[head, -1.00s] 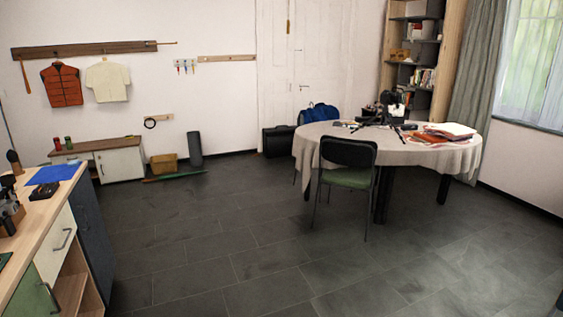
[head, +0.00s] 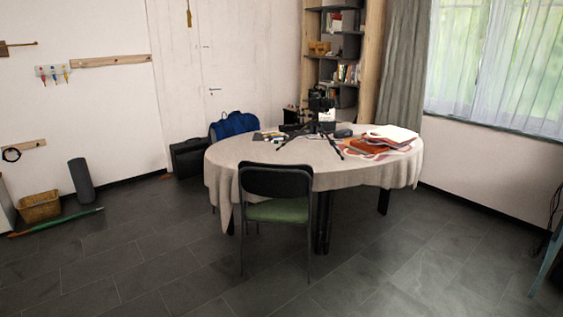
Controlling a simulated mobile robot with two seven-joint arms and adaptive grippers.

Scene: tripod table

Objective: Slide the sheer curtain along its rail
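The sheer curtain (head: 508,70) hangs white and see-through across the window at the upper right, with green showing behind it. Its top and its rail are outside the head view. A heavier grey-green curtain (head: 403,65) hangs at the window's left side, beside the bookshelf. Neither of my grippers is in view.
A round table with a beige cloth (head: 225,175) stands mid-room, with a tripod (head: 320,115) and papers (head: 390,135) on it. A black chair (head: 277,185) stands in front. Bare tiled floor (head: 430,255) lies right of the table. A bluish piece (head: 550,255) stands at the right edge.

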